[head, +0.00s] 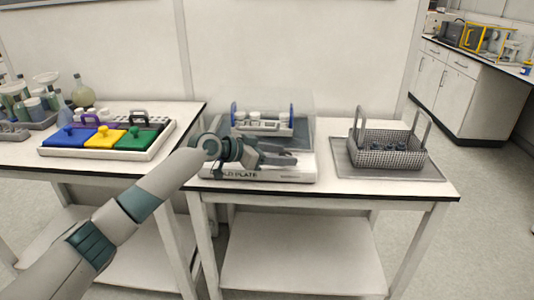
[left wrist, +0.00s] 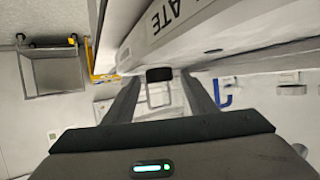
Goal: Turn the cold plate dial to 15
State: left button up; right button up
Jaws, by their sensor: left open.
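No dial setting is readable. My right gripper is out of view.
A rack with blue ends (head: 262,125) stands on the cold plate. A wire basket (head: 388,153) with tall handles sits on a tray (head: 352,172) to the right. A tray (head: 60,152) with coloured lidded boxes is on the left table. The front table edge is clear.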

pick_arm(q)
jog(key=v, duration=1.7)
jog(key=shift+a+b, duration=0.2)
jog(key=shift+b, duration=0.25)
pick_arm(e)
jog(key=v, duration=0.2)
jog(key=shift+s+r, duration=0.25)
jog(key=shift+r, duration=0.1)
pick_arm(q)
jog(key=shift+s+f, duration=0.1)
jog(key=shift+s, duration=0.05)
